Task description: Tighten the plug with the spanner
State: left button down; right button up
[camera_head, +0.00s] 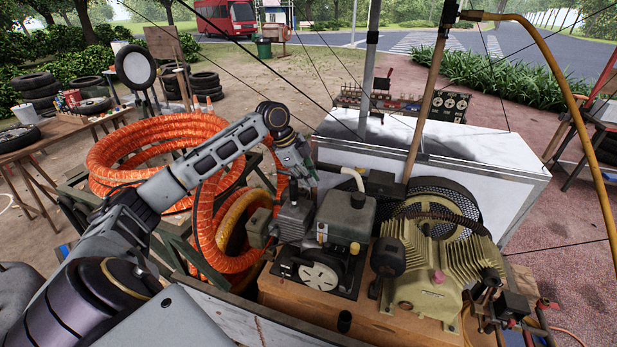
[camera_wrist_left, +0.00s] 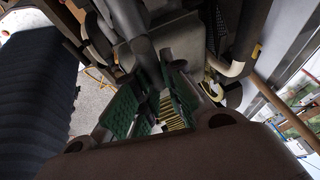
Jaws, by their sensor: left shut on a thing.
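My left gripper (camera_head: 300,180) hangs over the grey engine block, beside the dark green tank (camera_head: 345,215). In the left wrist view its green-padded fingers (camera_wrist_left: 158,102) are closed about a grey bar (camera_wrist_left: 146,58). The bar seems to be the spanner, but its head is hidden. A small pink-red cap (camera_head: 438,277) sits on the olive compressor casing (camera_head: 420,270), to the right of my gripper. I cannot tell whether this cap is the plug. No other plug can be made out. My right gripper is not in view.
Thick orange hose coils (camera_head: 130,155) lie left of the engine. A white box (camera_head: 440,165) stands behind it. A wooden pole (camera_head: 428,100) and a yellow pipe (camera_head: 575,110) rise at the right. The round mesh guard (camera_head: 440,205) stands beside the tank.

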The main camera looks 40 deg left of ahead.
pick_arm(q)
jog(key=shift+f, duration=0.9)
jog(key=shift+f+b, duration=0.45)
jog(key=shift+f, duration=0.2)
dwell(0.4)
jog(key=shift+s+d+m+g+h+p, duration=0.1)
jog(key=shift+s+m+g+h+p, duration=0.15)
jog(key=shift+m+p, duration=0.5)
jog(key=shift+s+m+g+h+p, duration=0.15)
jog(key=shift+s+m+p, duration=0.2)
jog(key=shift+m+p, duration=0.35)
jog(key=shift+s, duration=0.1)
jog(key=m, duration=0.1)
jog(key=s+m+g, duration=0.1)
jog(key=m, duration=0.1)
jog(key=shift+s, duration=0.1)
